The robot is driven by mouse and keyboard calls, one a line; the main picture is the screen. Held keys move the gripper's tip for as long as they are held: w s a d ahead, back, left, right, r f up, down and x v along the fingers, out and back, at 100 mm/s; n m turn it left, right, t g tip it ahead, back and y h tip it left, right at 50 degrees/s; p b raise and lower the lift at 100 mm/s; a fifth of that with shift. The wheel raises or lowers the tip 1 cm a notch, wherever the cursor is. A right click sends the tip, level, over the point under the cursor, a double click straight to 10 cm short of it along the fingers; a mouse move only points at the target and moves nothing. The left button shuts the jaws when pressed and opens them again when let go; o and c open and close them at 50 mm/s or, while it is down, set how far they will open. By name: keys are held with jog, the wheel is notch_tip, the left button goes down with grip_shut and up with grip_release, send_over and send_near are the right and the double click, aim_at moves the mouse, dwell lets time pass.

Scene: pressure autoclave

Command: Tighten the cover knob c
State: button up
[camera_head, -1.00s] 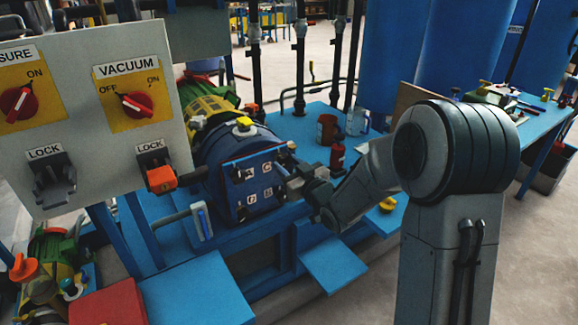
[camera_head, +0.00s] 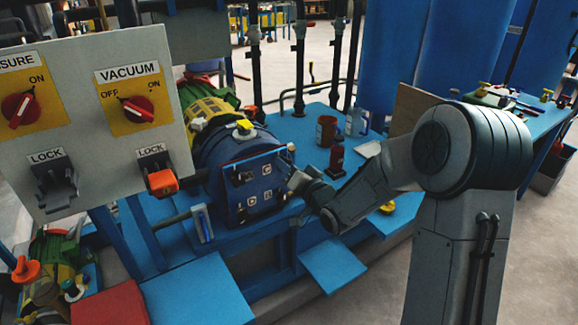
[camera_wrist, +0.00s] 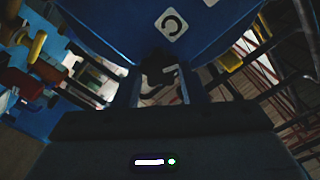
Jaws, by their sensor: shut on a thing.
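The blue round autoclave (camera_head: 215,165) lies on the blue bench, and its cover (camera_head: 240,190) faces front right with white letter labels on it. The C label (camera_head: 267,170) is at the cover's upper right; a label that looks like a turned C (camera_wrist: 171,23) shows at the top of the wrist view. My gripper (camera_head: 294,180) is at the cover's right edge, beside the C label. In the wrist view my gripper (camera_wrist: 160,92) has its two fingers around a small dark knob (camera_wrist: 158,76), shut on it. The knob's shape is mostly lost in shadow.
A grey panel (camera_head: 85,115) with red switches and LOCK levers stands at the left front. A dark red bottle (camera_head: 337,160) and a red-brown can (camera_head: 326,130) stand on the bench behind my forearm. Dark pipes (camera_head: 299,75) rise at the back. A blue step (camera_head: 333,266) juts out below.

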jog(key=m+p, duration=0.6)
jog(key=m, duration=0.7)
jog(key=shift+f+p, duration=0.1)
jog(key=shift+p, duration=0.25)
jog(key=shift+m, duration=0.3)
jog(key=o, duration=1)
jog(key=shift+p+v, duration=1.8)
jog(key=shift+v, duration=5.15)
